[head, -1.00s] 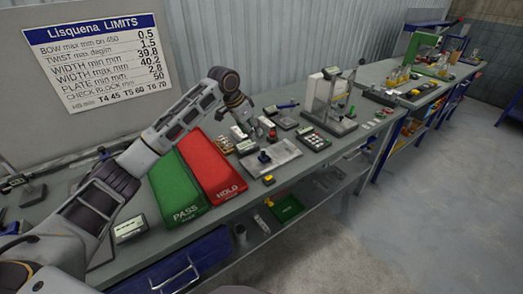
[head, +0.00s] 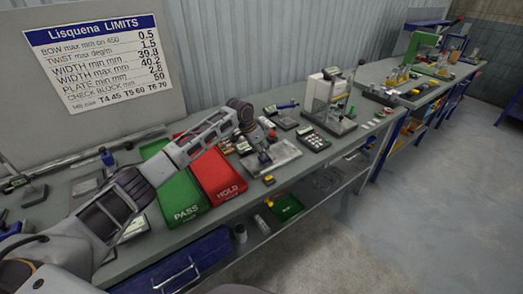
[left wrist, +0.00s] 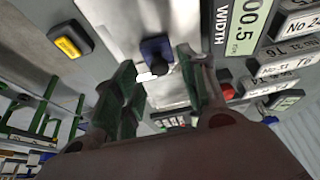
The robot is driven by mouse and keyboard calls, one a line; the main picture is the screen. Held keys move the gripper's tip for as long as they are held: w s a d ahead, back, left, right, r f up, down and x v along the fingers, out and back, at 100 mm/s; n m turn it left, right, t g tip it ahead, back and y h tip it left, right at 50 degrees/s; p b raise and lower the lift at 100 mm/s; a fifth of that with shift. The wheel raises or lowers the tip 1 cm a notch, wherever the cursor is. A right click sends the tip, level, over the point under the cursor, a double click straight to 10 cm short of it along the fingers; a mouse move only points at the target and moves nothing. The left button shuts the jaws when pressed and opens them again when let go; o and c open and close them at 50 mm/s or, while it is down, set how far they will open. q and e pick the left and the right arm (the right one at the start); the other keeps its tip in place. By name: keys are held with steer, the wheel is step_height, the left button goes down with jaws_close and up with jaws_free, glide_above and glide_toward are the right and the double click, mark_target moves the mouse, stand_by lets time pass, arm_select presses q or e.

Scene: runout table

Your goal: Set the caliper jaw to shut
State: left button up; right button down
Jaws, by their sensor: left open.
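The caliper fixture shows as a grey metal plate (head: 283,153) on the bench, with a blue knob beside my left gripper (head: 264,155). The left wrist view shows the blue knob (left wrist: 157,50) on the pale plate, beyond and between my fingertips. A readout marked WIDTH (left wrist: 240,28) sits to its right, its figures partly cut off. My left gripper (left wrist: 160,88) is open and empty, its green-padded fingers spread on either side of the knob's line. I cannot tell whether they touch it. The jaw's own gap is not clear. My right gripper is not in view.
Green PASS (head: 183,205) and red HOLD (head: 222,178) trays lie left of the plate. A yellow block (head: 269,180) sits at the bench's front edge. A keypad device (head: 313,139) and a gauge stand (head: 328,100) stand to the right. Small labelled blocks (left wrist: 288,55) crowd the readout.

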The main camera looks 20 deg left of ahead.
arm_select(q)
steer(key=shift+w+d+f, duration=0.15)
steer(key=shift+w+f, duration=0.05)
steer(key=shift+f, duration=0.35)
jaws_close()
